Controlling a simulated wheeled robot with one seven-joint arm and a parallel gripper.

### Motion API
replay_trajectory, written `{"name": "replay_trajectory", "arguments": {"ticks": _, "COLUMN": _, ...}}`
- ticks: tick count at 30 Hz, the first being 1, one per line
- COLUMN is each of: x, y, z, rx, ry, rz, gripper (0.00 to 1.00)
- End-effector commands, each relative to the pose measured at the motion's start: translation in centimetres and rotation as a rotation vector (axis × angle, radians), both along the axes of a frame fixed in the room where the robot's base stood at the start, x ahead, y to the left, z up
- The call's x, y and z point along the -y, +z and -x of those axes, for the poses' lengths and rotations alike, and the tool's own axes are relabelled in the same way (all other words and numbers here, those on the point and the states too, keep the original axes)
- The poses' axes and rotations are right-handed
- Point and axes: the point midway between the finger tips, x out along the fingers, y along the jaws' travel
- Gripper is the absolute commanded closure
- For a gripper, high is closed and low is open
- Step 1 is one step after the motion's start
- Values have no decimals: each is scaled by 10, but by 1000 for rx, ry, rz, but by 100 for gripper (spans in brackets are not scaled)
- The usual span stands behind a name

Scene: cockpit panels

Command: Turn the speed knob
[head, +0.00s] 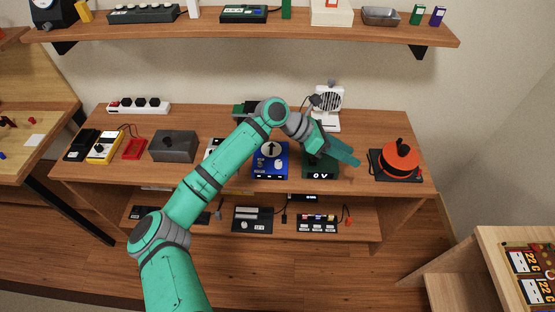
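No label reading speed is legible, so I cannot tell which control is the speed knob. My gripper (343,153) is over the green box's upper right; whether it touches the box or is open cannot be seen. A small white fan unit (329,98) stands behind it.
An orange round device with a black handle (401,160) stands at the right of the table. A grey box (173,146), a yellow meter (104,147) and a power strip (139,106) are on the left. An upper shelf (240,29) runs along the wall. My arm hides the table's middle.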

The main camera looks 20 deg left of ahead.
Motion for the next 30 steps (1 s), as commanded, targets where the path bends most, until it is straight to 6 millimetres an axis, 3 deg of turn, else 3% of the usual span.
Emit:
{"name": "replay_trajectory", "arguments": {"ticks": 1, "x": -35, "y": -8, "z": -4, "rx": 2, "ry": 17, "rz": -96, "gripper": 60}}
{"name": "replay_trajectory", "arguments": {"ticks": 6, "x": -142, "y": -28, "z": -4, "rx": -21, "ry": 56, "rz": -376, "gripper": 60}}
{"name": "replay_trajectory", "arguments": {"ticks": 9, "x": -193, "y": -31, "z": 1, "rx": -42, "ry": 73, "rz": -499, "gripper": 60}}
{"name": "replay_trajectory", "arguments": {"ticks": 12, "x": -229, "y": -31, "z": 6, "rx": -58, "ry": 86, "rz": -581, "gripper": 60}}
{"name": "replay_trajectory", "arguments": {"ticks": 15, "x": -249, "y": -31, "z": 10, "rx": -70, "ry": 93, "rz": -626, "gripper": 60}}
{"name": "replay_trajectory", "arguments": {"ticks": 18, "x": -254, "y": -35, "z": 11, "rx": -75, "ry": 95, "rz": -639, "gripper": 60}}
{"name": "replay_trajectory", "arguments": {"ticks": 23, "x": -247, "y": -52, "z": 7, "rx": -76, "ry": 95, "rz": -638, "gripper": 60}}
{"name": "replay_trajectory", "arguments": {"ticks": 30, "x": -232, "y": -92, "z": -1, "rx": -75, "ry": 94, "rz": -637, "gripper": 60}}
